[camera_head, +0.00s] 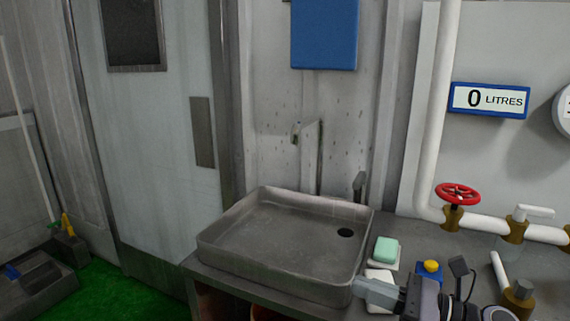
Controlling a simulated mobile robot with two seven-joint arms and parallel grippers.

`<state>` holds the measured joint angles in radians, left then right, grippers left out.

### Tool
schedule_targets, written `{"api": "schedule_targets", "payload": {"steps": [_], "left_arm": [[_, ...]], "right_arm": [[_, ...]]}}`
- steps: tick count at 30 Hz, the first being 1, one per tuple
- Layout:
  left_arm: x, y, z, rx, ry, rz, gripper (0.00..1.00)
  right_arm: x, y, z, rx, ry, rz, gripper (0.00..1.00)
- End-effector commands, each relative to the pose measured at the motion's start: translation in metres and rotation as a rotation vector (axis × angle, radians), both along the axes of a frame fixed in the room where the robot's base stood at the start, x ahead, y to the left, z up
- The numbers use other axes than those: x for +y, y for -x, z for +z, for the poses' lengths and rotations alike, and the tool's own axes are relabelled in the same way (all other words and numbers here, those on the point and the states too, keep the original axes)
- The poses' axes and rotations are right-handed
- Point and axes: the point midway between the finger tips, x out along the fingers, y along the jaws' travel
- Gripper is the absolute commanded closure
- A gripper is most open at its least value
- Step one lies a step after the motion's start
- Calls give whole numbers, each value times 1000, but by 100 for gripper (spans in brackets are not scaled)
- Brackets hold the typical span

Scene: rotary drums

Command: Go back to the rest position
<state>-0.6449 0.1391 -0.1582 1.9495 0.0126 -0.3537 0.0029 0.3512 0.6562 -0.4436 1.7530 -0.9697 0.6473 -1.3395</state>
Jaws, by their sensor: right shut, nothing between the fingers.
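My right gripper (366,289) comes in from the lower right, its fingers pointing left. It is shut and holds nothing. Its fingertips are at the front right corner of the metal sink basin (285,278) in the picture; whether they touch it I cannot tell. My left gripper is not in view.
A green soap bar (386,248) lies right of the sink, with a white block (380,277) by my gripper. A red valve wheel (458,194), pipes and a yellow-topped item (430,267) are at the right. Green floor (125,298) is open at left.

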Motion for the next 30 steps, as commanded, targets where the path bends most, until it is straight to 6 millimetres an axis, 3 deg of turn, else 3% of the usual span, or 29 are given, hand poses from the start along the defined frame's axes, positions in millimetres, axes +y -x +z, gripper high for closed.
{"api": "schedule_targets", "payload": {"steps": [5, 11, 14, 18, 23, 24, 30], "left_arm": [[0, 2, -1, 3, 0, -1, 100], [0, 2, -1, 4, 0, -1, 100], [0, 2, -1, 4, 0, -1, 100], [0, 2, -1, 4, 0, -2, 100], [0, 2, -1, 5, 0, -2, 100], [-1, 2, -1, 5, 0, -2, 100], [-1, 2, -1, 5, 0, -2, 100]], "right_arm": [[-4, 10, -35, 535, -522, -135, 100], [-29, 29, -104, 1122, -1119, -310, 100], [-44, 50, -150, 1396, -1436, -414, 100], [-59, 97, -216, 1720, -1892, -578, 100], [-65, 155, -270, 1930, -2326, -748, 100], [-65, 166, -278, -1889, 2321, 750, 100], [-64, 192, -296, -1715, 2216, 728, 100]]}}
